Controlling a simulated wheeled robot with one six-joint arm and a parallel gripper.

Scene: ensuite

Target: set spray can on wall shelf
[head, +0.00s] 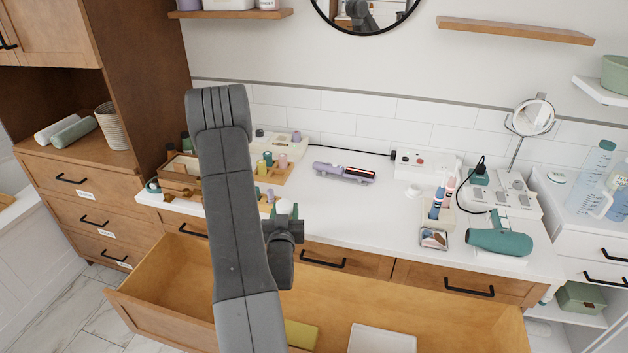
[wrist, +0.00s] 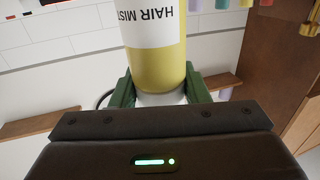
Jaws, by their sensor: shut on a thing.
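The spray can (wrist: 155,65), yellow and white with "HAIR MIST" lettering upside down in the wrist view, sits between the green fingers of my gripper (wrist: 160,90). My gripper is shut on it near its white end. In the head view my gripper (head: 287,222) is partly hidden behind my arm, above the open drawer and the counter's front edge; the can is mostly hidden there. A bare wooden wall shelf (head: 515,31) is at the upper right. Another wooden wall shelf (head: 230,14) at the upper left carries several items. I cannot tell which shelf is meant.
The open drawer (head: 450,320) juts out in front. The counter (head: 350,215) holds a wooden rack of bottles, a purple straightener (head: 343,173), a teal hair dryer (head: 499,241) and a mirror (head: 533,118). A round mirror (head: 365,17) hangs between the shelves. The counter's middle is clear.

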